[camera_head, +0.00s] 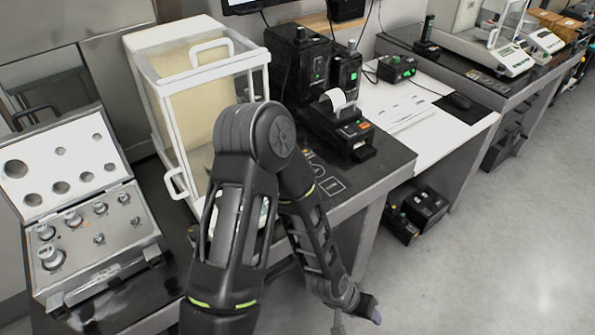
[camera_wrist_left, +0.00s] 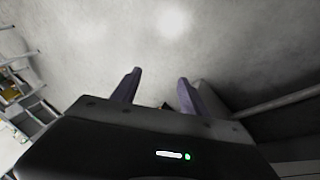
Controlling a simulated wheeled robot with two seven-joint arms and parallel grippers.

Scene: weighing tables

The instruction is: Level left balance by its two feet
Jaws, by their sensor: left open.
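The left balance, with its tall glass draft shield (camera_head: 205,100) in a white frame, stands on the dark weighing table at the left in the head view. My left arm crosses in front of it and hides most of its base. I cannot make out its two feet. My left gripper (camera_head: 358,318) hangs low at the bottom of the head view, in front of the table and apart from the balance. In the left wrist view my left gripper (camera_wrist_left: 156,90) is open and empty, with grey floor beyond its two fingers. My right gripper is not in view.
An open weight case (camera_head: 95,240) with several weights stands left of the balance. Black devices and a printer (camera_head: 345,125) stand to its right. Another balance (camera_head: 485,50) is on the far table. Black boxes (camera_head: 425,205) sit beneath the white desk. The floor at right is clear.

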